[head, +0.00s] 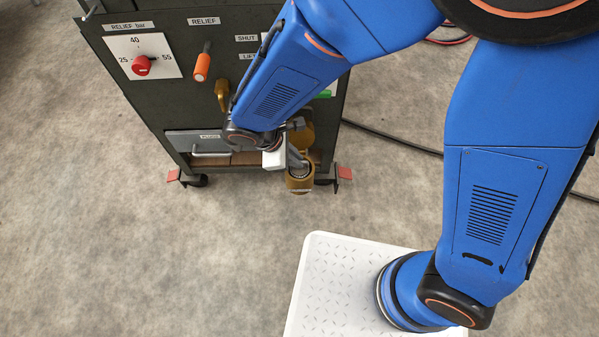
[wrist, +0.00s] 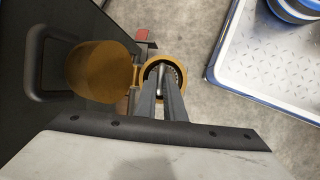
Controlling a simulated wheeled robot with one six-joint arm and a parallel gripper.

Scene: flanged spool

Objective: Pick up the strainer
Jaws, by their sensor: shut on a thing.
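The strainer (wrist: 172,72) is a grey metal mesh piece seen inside the round mouth of a brass-coloured housing (wrist: 208,70) in the wrist view. My gripper (wrist: 161,88) has its two grey fingers reaching down into that mouth, shut on the strainer's middle part. The fingers hide much of the strainer, and I cannot tell how deep it sits. In the head view my gripper (head: 296,160) is above the housing (head: 300,184), low on the front of the dark cabinet. A round brass cover (wrist: 100,72) stands swung aside, left of the mouth.
The dark cabinet (head: 150,95) carries a red knob (head: 141,66), an orange-handled lever (head: 202,67) and a drawer-like panel with a handle (head: 211,154). A black bar handle (wrist: 34,65) is beside the cover. Grey floor in front is clear. My white base is at right.

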